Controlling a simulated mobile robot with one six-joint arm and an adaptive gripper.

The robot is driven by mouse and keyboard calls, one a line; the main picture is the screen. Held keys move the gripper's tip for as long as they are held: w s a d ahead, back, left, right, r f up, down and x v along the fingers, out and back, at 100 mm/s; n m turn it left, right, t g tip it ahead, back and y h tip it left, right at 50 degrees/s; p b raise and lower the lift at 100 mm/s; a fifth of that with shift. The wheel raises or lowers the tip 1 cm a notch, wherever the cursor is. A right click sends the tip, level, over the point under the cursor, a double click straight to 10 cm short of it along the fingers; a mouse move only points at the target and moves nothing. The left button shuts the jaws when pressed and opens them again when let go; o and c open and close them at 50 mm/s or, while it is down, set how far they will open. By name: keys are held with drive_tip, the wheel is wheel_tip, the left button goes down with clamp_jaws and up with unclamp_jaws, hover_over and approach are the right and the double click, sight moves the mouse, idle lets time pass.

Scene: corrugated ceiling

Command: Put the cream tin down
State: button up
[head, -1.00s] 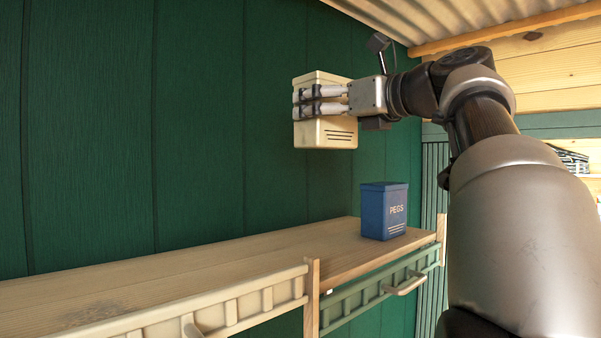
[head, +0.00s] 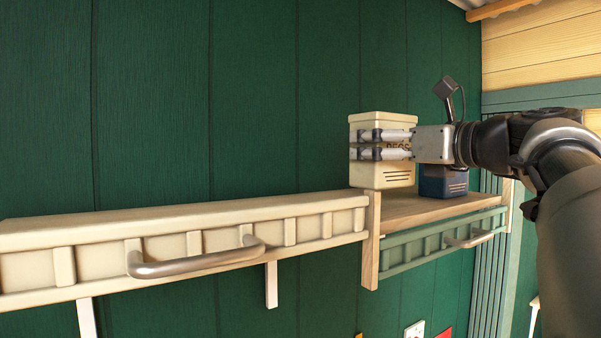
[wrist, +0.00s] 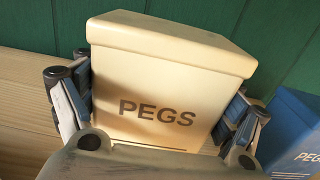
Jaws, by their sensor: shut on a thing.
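The cream tin (head: 383,174) is a lidded box with dark lettering and slots, held upright in the head view. The wrist view shows its PEGS lettering on the cream tin (wrist: 165,85). My gripper (head: 368,145) is shut on it, with a finger on each side in the wrist view. The tin's base is low over the wooden shelf (head: 415,213), near the divider post. I cannot tell whether it touches the wood. The blue tin (head: 443,186) stands just right of it, partly hidden behind my gripper.
The blue tin (wrist: 298,135) is close to the right finger in the wrist view. A cream-fronted shelf section (head: 200,240) with a metal handle runs left. A green rail (head: 430,233) with a handle fronts the right section. A green plank wall (head: 255,100) stands behind.

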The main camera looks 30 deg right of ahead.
sight(384, 165)
drive_tip(key=shift+f+b, duration=0.4)
drive_tip(key=shift+f, duration=1.25)
drive_tip(key=shift+f, duration=0.1)
drive_tip(key=o, duration=1.2)
drive_tip(key=shift+d+f, duration=0.1)
drive_tip(key=shift+c, duration=0.2)
drive_tip(key=shift+w, duration=0.1)
drive_tip(key=shift+s, duration=0.25)
drive_tip(key=s+d, duration=0.1)
drive_tip(key=s, duration=1)
drive_tip(key=shift+s+b, duration=0.25)
drive_tip(key=shift+b, duration=0.1)
